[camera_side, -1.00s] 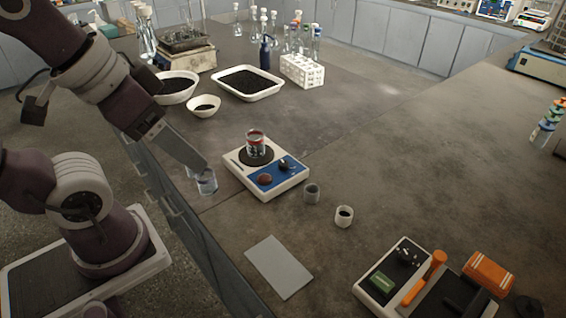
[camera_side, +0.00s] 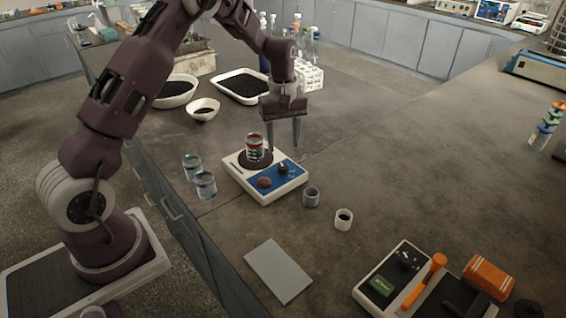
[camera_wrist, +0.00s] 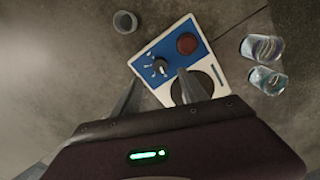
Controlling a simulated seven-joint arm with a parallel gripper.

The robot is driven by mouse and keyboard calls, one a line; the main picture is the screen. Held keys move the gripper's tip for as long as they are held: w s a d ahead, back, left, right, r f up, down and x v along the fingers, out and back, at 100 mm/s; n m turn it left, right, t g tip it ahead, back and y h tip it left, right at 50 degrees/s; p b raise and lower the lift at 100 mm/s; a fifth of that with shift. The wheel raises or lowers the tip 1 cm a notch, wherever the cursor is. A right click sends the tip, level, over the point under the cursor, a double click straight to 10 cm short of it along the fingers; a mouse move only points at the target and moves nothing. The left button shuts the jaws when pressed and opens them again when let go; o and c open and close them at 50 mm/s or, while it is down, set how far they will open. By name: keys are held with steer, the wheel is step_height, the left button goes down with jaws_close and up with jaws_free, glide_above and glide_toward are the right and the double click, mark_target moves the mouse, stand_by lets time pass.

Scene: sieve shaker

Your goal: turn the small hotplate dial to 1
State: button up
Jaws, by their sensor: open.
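The small hotplate (camera_side: 243,181) is a white box with a round dark plate and a blue front panel. On the panel are a small black dial (camera_side: 283,168) and a red-brown knob (camera_side: 264,182). My gripper (camera_side: 283,145) points down, open and empty, above the hotplate's back right side. In the wrist view its fingers (camera_wrist: 157,84) straddle the dial side, with one finger overlapping the plate.
Two glass jars (camera_side: 205,184) stand left of the hotplate. A grey cup (camera_side: 311,196) and a white cup (camera_side: 343,219) stand to its right. A grey pad (camera_side: 278,270) lies in front. A second device (camera_side: 385,280) and orange tools are front right.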

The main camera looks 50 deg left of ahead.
mark_target(283, 166)
step_height(283, 166, down, 8)
steer(key=shift+a+r, duration=0.1)
steer(key=shift+c, duration=0.3)
jaws_close()
